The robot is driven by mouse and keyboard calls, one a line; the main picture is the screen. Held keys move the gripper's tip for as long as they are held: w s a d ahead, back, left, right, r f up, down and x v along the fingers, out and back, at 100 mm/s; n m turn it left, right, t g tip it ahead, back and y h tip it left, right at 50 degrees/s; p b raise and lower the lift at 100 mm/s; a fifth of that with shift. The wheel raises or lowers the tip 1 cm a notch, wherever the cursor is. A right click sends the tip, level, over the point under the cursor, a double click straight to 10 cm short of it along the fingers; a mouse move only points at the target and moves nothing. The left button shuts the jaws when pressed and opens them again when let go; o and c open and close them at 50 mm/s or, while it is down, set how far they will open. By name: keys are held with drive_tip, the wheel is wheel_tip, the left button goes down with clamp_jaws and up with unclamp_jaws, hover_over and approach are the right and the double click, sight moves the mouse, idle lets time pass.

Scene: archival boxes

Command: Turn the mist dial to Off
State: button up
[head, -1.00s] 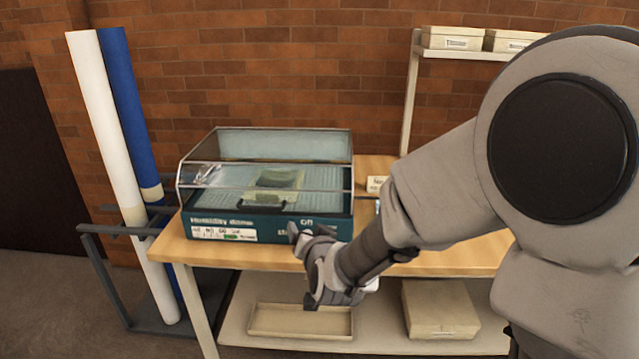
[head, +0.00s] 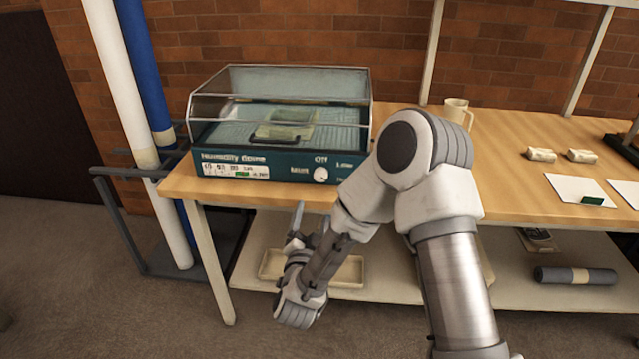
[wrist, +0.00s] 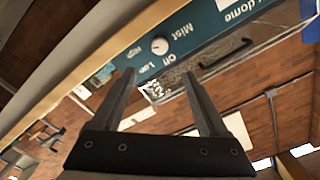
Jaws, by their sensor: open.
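The humidity dome (head: 230,165) stands at the left of the wooden table, a teal base under a clear lid. Its mist dial (head: 321,175) is a small white knob on the front face. In the head view "Off" is above it, "Mist" left and "Low" right. The dial also shows in the wrist view (wrist: 159,46), with "High" readable too. Its pointer is too small to read surely. My gripper (head: 311,214) is open and empty, in front of the table edge and below the dial. In the wrist view its fingers (wrist: 160,76) point towards the panel, apart from the dial.
The table edge (head: 260,196) lies between my gripper and the panel. A shelf below holds a shallow tray (head: 350,272) and a dark roll (head: 575,275). A mug (head: 457,112) stands behind my arm. White and blue tubes (head: 118,95) stand at the left.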

sight(320, 177)
drive_tip(key=w, duration=0.5)
drive_tip(key=w+b, duration=0.1)
drive_tip(key=w, duration=0.8)
drive_tip(key=shift+w+d, duration=0.25)
drive_tip(key=shift+w, duration=0.15)
clamp_jaws()
